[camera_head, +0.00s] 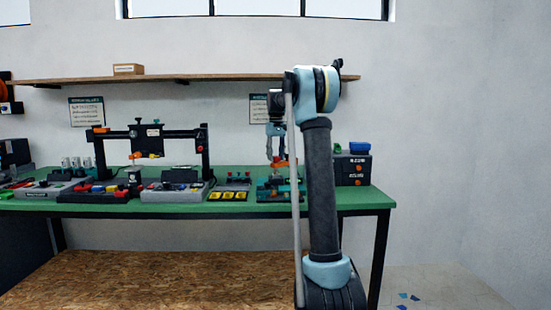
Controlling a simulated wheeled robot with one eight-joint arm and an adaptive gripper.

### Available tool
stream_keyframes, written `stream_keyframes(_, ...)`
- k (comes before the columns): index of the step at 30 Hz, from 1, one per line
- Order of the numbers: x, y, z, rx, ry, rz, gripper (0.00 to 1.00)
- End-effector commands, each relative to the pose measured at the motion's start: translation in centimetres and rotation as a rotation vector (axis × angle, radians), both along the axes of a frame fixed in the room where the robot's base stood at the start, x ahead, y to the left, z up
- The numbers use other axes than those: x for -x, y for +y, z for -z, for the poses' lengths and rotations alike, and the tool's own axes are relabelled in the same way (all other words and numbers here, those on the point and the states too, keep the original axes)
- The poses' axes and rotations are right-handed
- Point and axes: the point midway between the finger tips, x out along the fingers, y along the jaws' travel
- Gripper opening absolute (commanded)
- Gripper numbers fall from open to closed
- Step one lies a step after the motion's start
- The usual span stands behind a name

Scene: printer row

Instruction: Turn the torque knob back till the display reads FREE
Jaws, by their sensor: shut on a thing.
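My gripper (278,158) points down over the right part of the green bench, with its fingers shut. A small orange part shows at its fingertips. It looks like the torque knob (282,163), but it is too small to be sure. Below it stands a low teal and dark device (272,191), partly hidden by my arm. No display reading can be made out, and I cannot tell how far the knob is turned.
The green bench (230,172) carries a black gantry (150,133), trays and a panel with yellow buttons (228,196). A dark box (353,167) stands to the right of my arm. A shelf (200,78) with a small carton (128,69) runs above.

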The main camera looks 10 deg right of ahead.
Motion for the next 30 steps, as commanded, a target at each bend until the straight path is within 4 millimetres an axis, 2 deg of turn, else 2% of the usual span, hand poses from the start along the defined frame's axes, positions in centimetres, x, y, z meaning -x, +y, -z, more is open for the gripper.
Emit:
stream_keyframes(13, -0.03, -0.06, 0.0, 0.001, 0.0, -0.009, 0.13)
stream_keyframes(14, -0.03, -0.06, 0.0, 0.001, 0.0, -0.009, 0.41)
stream_keyframes(16, -0.03, -0.06, 0.0, 0.001, 0.0, -0.009, 0.57)
stream_keyframes(26, -0.01, -0.02, -0.04, 0.0, 0.0, -0.009, 0.58)
stream_keyframes(30, -0.03, -0.01, -0.71, 0.0, 0.0, -0.009, 0.58)
